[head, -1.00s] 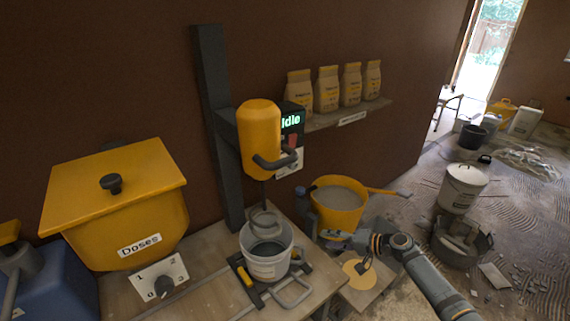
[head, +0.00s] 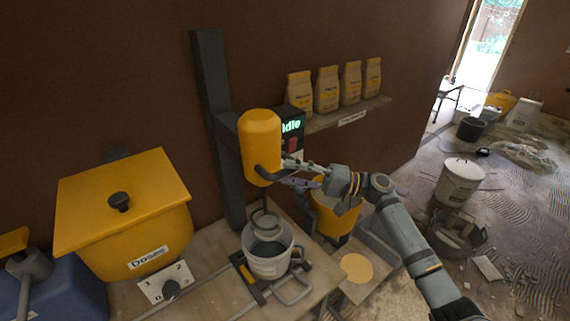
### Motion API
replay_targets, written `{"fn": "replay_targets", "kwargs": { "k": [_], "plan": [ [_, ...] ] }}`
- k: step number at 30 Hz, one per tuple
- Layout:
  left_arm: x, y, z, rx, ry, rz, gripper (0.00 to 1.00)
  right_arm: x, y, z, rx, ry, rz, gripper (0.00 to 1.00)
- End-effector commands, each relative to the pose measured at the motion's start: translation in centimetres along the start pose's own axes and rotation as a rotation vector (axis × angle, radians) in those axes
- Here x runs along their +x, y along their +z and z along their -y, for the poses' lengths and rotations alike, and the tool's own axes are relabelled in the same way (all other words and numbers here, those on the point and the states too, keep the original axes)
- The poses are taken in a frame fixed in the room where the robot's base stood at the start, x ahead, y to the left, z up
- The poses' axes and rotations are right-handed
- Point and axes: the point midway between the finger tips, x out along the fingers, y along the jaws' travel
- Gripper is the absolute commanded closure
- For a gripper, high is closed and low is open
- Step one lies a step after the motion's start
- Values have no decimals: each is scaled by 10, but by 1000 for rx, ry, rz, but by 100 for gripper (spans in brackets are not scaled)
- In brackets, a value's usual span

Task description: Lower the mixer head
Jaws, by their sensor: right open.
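The yellow mixer head (head: 260,142) hangs on a dark upright post (head: 212,110). Its dark handle (head: 268,174) sticks out at the lower front. A grey-white bucket (head: 268,262) stands below, with the mixer's whisk end reaching down to its mouth. My right gripper (head: 288,172) is open, with its fingers at the handle on the right side of the head. I cannot tell whether the fingers touch the handle. A display beside the head reads "Idle" (head: 291,126). My left gripper is not in view.
A yellow bucket (head: 335,222) stands behind my right forearm. A yellow "Doses" hopper (head: 125,215) with a dial (head: 170,288) is at left. A shelf (head: 345,117) with several bags is on the wall. Buckets stand on the floor at right.

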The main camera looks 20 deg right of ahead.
Motion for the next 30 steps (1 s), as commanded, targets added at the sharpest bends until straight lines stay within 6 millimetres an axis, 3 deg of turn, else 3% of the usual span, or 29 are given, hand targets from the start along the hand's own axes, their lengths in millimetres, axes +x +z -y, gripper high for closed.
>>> {"fn": "replay_targets", "kwargs": {
  "k": [1, 6, 14, 24, 30],
  "plan": [
    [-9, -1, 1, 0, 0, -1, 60, 9, -1, 5, 1, -5, 0, 57],
    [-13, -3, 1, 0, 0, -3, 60, 23, 0, 1, 1, 0, 0, 57],
    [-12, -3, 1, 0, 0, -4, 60, 24, 0, -1, 0, 2, -1, 57],
    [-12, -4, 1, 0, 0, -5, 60, 24, 0, -1, 0, 2, -1, 100],
    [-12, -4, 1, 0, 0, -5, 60, 24, 0, -1, 0, 2, -1, 100]
  ]
}}
